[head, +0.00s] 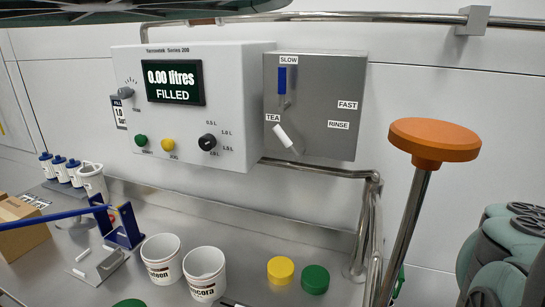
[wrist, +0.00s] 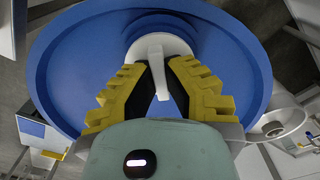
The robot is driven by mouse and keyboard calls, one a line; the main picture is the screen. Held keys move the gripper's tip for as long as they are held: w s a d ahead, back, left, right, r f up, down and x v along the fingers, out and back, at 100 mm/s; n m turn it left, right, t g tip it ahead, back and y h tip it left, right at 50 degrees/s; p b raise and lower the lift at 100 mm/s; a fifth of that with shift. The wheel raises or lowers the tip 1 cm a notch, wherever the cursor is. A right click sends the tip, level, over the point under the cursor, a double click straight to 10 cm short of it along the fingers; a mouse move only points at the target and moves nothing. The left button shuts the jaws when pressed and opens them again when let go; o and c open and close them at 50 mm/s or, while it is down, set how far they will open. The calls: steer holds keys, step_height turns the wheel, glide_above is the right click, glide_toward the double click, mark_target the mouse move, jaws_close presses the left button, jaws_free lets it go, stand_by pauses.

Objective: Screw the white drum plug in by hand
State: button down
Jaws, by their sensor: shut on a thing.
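In the wrist view, the white drum plug (wrist: 154,46) sits at the upper middle of a large round blue drum face (wrist: 80,55). The plug has a raised white bar that points down the picture between the fingers. My gripper (wrist: 156,75) has its stepped yellow fingers on either side of this bar, shut on the plug. The fingers hide part of the plug's rim, so I cannot tell how deep it is seated. The head view shows neither the drum plug nor my gripper.
In the head view, a control box (head: 220,100) reads "0.00 litres FILLED". A grey lever panel (head: 345,100) adjoins it. On the steel counter stand two white tubs (head: 205,290), a yellow lid (head: 281,269) and a green lid (head: 315,279). An orange-topped post (head: 434,138) rises at right.

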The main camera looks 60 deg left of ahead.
steer(key=shift+m, duration=0.3)
steer(key=shift+m, duration=1.7)
steer(key=shift+m, duration=1.7)
steer(key=c, duration=1.5)
jaws_free()
steer(key=shift+m, duration=0.4)
steer(key=o, duration=0.5)
steer(key=shift+c, duration=0.2)
